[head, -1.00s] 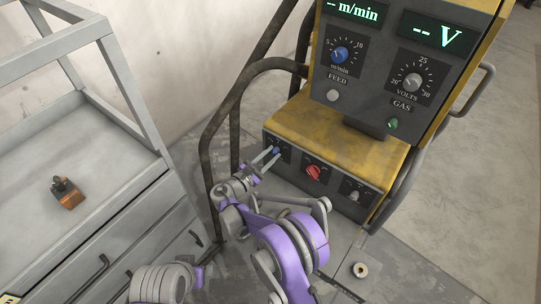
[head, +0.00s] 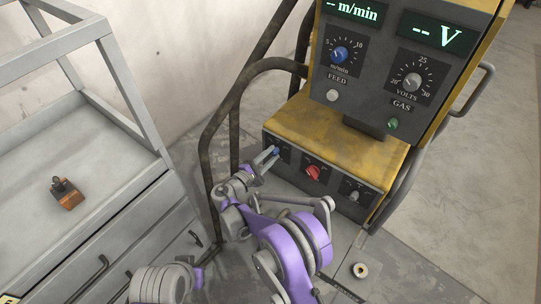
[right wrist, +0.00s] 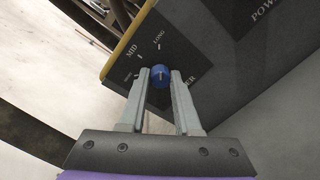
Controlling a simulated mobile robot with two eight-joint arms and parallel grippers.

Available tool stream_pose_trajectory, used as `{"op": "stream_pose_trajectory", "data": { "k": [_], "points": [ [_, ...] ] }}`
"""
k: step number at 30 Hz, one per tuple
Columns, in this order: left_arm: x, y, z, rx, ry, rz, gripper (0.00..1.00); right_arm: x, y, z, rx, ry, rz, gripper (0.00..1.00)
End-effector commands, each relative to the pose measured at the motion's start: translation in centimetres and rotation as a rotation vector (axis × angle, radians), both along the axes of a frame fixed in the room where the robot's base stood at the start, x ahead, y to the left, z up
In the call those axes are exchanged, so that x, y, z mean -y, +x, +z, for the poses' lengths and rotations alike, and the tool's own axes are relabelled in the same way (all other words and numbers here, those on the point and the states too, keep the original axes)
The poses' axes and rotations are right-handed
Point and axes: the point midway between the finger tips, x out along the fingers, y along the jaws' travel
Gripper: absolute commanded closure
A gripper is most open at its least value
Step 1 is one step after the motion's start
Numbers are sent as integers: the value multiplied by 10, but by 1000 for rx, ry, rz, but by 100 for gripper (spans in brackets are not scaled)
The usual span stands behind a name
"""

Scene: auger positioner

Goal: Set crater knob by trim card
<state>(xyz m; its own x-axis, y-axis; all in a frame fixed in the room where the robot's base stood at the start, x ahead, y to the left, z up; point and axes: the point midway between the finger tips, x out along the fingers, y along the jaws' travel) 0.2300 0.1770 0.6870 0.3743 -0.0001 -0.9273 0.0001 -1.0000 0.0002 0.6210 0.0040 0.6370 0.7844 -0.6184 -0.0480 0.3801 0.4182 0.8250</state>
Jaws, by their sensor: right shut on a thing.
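The crater knob (right wrist: 160,71) is a small blue knob on the dark lower panel of the yellow machine. In the head view it is the leftmost of three lower knobs (head: 276,150). My right gripper (right wrist: 160,82) is shut on it, one finger on each side; it also shows in the head view (head: 269,158). A pale mark on the knob points roughly up the wrist picture. MID and LONG show above the knob; the label below is partly hidden, ending in ER. I cannot make out a readable trim card. My left gripper is not in view.
A red knob (head: 313,172) and a grey knob (head: 354,196) sit right of the blue one. A bent tube rail (head: 213,130) stands close left of the panel. A grey cart (head: 110,190) holds a small orange-brown block (head: 68,195). A small roll (head: 360,270) lies on the floor.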

Motion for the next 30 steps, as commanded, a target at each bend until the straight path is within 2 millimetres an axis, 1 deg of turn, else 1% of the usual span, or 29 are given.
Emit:
{"op": "stream_pose_trajectory", "data": {
  "k": [11,12,16,30],
  "points": [
    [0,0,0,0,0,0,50,1,1,1,3,2,0,100],
    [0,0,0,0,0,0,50,1,1,1,3,1,0,61],
    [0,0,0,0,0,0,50,0,1,0,2,1,0,39],
    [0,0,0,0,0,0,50,1,0,0,1,2,0,39]
  ]
}}
